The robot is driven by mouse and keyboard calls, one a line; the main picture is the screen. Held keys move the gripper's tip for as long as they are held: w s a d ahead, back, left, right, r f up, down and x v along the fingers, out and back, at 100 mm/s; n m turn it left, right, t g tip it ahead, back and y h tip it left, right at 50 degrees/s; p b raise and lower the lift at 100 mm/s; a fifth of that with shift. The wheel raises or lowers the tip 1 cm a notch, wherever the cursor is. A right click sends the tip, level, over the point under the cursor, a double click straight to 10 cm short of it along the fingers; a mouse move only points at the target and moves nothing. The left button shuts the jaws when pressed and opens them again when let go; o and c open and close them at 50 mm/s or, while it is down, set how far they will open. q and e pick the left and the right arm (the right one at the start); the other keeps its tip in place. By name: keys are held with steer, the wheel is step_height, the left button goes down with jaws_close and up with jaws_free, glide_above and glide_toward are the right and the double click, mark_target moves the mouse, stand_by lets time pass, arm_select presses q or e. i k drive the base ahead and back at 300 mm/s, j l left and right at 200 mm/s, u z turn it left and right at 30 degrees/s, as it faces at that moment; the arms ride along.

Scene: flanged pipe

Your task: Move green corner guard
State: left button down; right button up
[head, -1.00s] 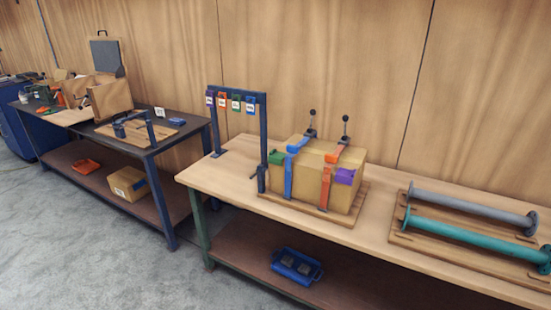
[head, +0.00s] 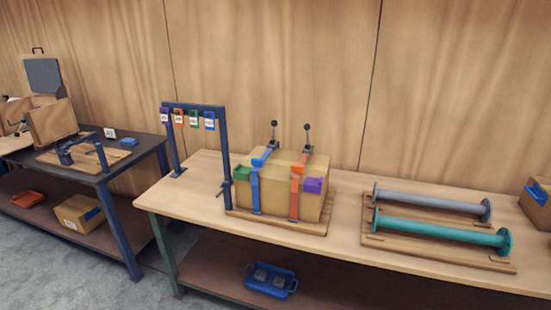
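The green corner guard (head: 242,173) sits on the upper left corner of a cardboard box (head: 276,192) on the wooden bench. A blue strap (head: 255,187) runs over the box just right of it, and an orange strap (head: 295,190) runs farther right. A purple corner guard (head: 313,185) is on the box's right corner. Black-knobbed levers (head: 273,135) stand at the back of the straps. Neither of my grippers is in the head view.
A blue rack (head: 197,106) with several coloured tags stands left of the box. Grey (head: 430,202) and teal (head: 440,229) flanged pipes lie to the right. A blue tray (head: 270,280) is on the lower shelf. A dark table (head: 140,150) stands left, across a gap.

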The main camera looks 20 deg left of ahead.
mark_target(240, 172)
steer(key=i+j+z, duration=0.1)
steer(key=j+z, duration=0.7)
steer(key=j, duration=0.15)
steer(key=j+z, duration=0.3)
steer(key=j, duration=0.75)
